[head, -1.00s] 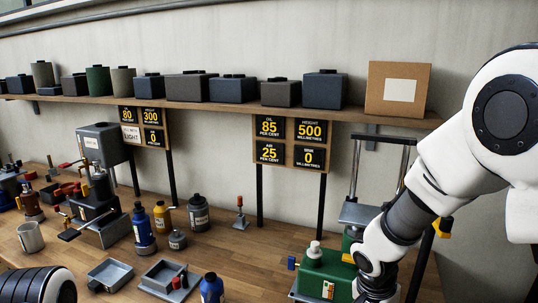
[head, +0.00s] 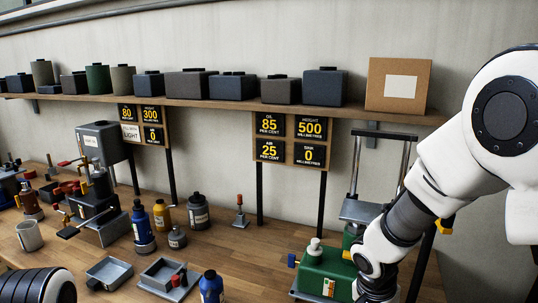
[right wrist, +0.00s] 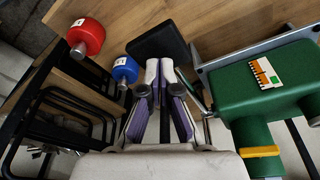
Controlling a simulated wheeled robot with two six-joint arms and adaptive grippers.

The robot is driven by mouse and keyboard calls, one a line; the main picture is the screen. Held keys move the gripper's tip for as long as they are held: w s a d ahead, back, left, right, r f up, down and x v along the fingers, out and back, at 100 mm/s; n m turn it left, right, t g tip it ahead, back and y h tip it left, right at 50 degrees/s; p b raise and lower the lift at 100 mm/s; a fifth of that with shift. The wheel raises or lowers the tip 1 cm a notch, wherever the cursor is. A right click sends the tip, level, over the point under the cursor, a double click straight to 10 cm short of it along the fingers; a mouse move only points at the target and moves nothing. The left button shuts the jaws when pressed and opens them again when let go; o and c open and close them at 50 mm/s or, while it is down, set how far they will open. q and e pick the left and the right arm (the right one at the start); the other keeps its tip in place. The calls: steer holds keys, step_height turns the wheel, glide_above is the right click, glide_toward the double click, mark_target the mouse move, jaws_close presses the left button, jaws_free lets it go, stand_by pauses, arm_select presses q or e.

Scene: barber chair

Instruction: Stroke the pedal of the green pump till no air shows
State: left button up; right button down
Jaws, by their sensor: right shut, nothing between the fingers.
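The green pump (head: 318,270) stands at the bench's front right in the head view, partly hidden by my right arm. In the right wrist view its green body (right wrist: 265,95) is at the right, with a white, orange and green label on top. A black pedal pad (right wrist: 155,40) lies just beyond my right gripper (right wrist: 158,64). The gripper is shut and empty, its tips at the pad's near edge; I cannot tell whether they touch. The board by the pump (head: 291,139) reads oil 85, air 25 percent, height 500, and 0 in its last field. My left gripper is out of view.
Bottles, trays and another pump (head: 95,205) crowd the bench's left. Bare wood lies left of the green pump.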

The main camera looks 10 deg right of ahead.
steer(key=shift+a+b+x, duration=0.15)
steer(key=shift+b+x, duration=0.45)
steer(key=shift+x, duration=0.05)
steer(key=shift+a+b+x, duration=0.1)
steer(key=shift+b+x, duration=0.45)
steer(key=shift+x, duration=0.1)
steer(key=b+x, duration=0.3)
steer(key=shift+w+a+f, duration=0.1)
steer(key=shift+a+f, duration=0.05)
steer(key=shift+f, duration=0.05)
steer(key=p+v, duration=0.2)
steer(key=v, duration=0.1)
steer(key=p+v, duration=0.1)
steer(key=v, duration=0.1)
steer(key=shift+s+d+r+p, duration=0.15)
steer(key=shift+s+d+p, duration=0.05)
steer(key=shift+d+p, duration=0.2)
steer(key=shift+w, duration=0.1)
steer(key=shift+f, duration=0.2)
